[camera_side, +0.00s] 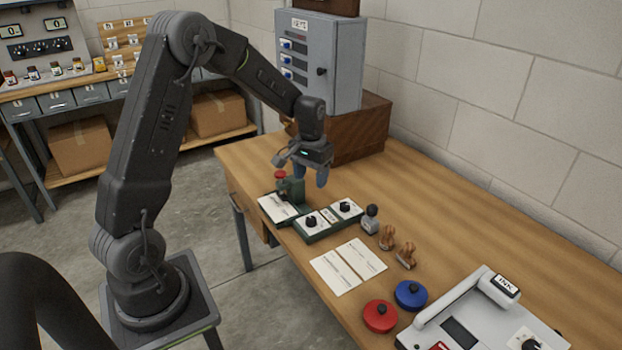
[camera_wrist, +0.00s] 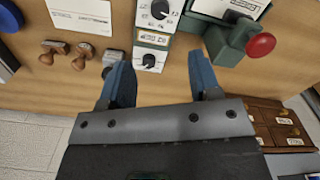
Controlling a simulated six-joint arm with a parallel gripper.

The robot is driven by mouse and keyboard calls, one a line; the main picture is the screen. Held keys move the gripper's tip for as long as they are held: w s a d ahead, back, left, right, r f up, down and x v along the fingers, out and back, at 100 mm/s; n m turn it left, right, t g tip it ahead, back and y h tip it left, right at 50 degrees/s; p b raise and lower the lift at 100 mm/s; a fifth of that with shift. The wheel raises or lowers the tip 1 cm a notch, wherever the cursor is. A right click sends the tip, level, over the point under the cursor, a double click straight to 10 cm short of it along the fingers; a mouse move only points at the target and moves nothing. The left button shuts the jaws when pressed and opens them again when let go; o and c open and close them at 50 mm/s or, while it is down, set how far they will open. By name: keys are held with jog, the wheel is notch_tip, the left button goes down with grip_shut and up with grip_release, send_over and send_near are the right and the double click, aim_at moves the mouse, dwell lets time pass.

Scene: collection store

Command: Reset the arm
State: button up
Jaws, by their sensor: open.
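My gripper (camera_side: 311,172) hangs over the far part of the wooden table, above and behind the green device with the red knob. In the wrist view my gripper (camera_wrist: 162,84) shows two blue fingers spread apart with nothing between them. The green device (camera_side: 292,188) has a red knob on top and a white card at its front; it also shows in the wrist view (camera_wrist: 232,38). I cannot tell the exact height of the fingers above the table.
A green-based dial box (camera_side: 328,222), stamps (camera_side: 387,238), cards (camera_side: 348,266), red (camera_side: 380,316) and blue (camera_side: 411,295) round pads, and a grey INK machine (camera_side: 485,318) stand on the table. A grey key cabinet (camera_side: 322,62) on a wooden drawer box (camera_side: 362,130) stands behind my gripper.

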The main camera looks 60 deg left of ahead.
jog(key=s+d+r+m+t, duration=0.1)
jog(key=s+d+r, duration=0.2)
jog(key=d+r, duration=0.3)
jog(key=s+d+r+m+t, duration=0.1)
jog(key=s+d+r+t, duration=0.1)
jog(key=s+d+r, duration=0.3)
jog(key=s+d+r+m+t, duration=0.2)
jog(key=s+d+r, duration=0.3)
jog(key=s, duration=0.8)
jog(key=shift+s+d+r+m+t, duration=0.15)
jog(key=shift+d+r+m+t, duration=0.15)
jog(key=shift+d, duration=0.6)
